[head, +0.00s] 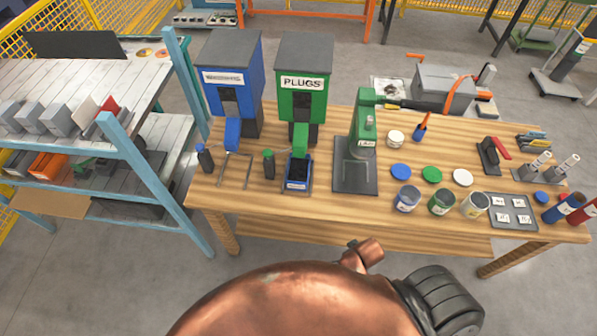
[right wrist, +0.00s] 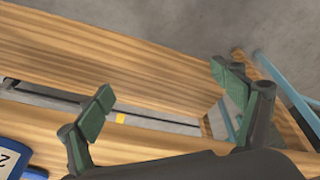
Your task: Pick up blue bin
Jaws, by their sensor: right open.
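A small blue bin (head: 297,175) with dark contents and a white label on its front stands on the wooden workbench (head: 265,203), below the spout of the green PLUGS dispenser (head: 303,85). In the right wrist view, part of a blue object with a white label (right wrist: 12,162) shows at the lower left edge; it may be this bin, but most of it is cut off. My right gripper (right wrist: 163,85) is open, its green-padded fingers wide apart with nothing between them, over the wood and a grey strip. No gripper shows in the head view, and my left gripper is out of view.
A blue dispenser (head: 231,80) and a wire stand (head: 235,171) are left of the bin. Dark bottles (head: 269,164) stand close by. A green press (head: 358,150) is to the right, then cups (head: 407,199) and lids. A blue-framed shelf (head: 150,165) is at left.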

